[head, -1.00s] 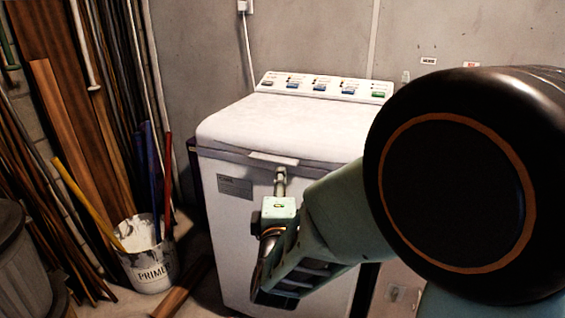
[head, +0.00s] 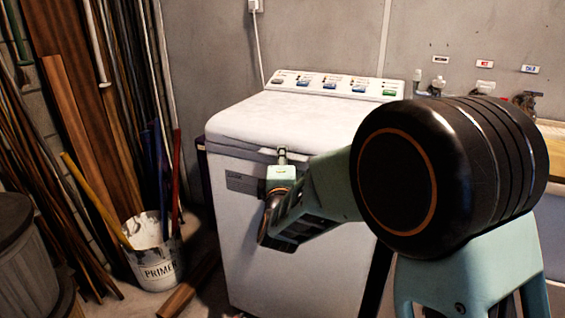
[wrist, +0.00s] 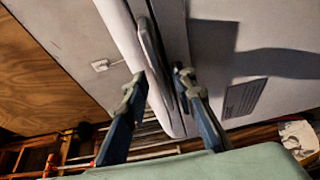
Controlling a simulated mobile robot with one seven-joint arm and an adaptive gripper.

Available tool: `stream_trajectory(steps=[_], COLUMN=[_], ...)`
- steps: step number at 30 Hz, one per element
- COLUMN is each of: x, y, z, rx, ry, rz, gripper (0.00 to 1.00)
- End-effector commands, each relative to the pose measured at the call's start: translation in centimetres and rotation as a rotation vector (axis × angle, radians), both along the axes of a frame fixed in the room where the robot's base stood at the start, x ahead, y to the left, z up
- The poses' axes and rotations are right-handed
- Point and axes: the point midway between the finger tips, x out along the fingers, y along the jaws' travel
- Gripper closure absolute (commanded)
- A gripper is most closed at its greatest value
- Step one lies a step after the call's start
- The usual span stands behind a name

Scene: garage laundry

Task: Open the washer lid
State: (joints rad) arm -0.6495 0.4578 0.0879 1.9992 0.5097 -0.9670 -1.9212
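The white washer (head: 300,235) stands against the wall. Its lid (head: 290,118) lies down over the top, with a handle strip along the front edge. My gripper (head: 282,156) is at that handle in the head view and covers part of it. In the wrist view the lid's edge and handle (wrist: 152,48) run between the two spread fingers of my gripper (wrist: 160,88). One finger is on the lid side, the other on the front-panel side. The fingers look open; whether either touches the handle I cannot tell.
A control panel (head: 338,84) with several buttons runs behind the lid. A primer bucket (head: 155,262) with poles stands on the floor at the left, near leaning planks (head: 75,125). Wall taps (head: 484,87) are at the right. The space above the lid is clear.

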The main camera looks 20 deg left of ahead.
Motion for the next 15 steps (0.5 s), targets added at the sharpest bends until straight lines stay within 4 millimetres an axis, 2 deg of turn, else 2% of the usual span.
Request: stream_trajectory(steps=[8,15], x=[0.11,0.1], y=[0.05,0.03], z=[0.01,0.02], rx=[0.0,0.0], ry=[0.0,0.0], rz=[0.0,0.0], gripper=[0.75,1.0])
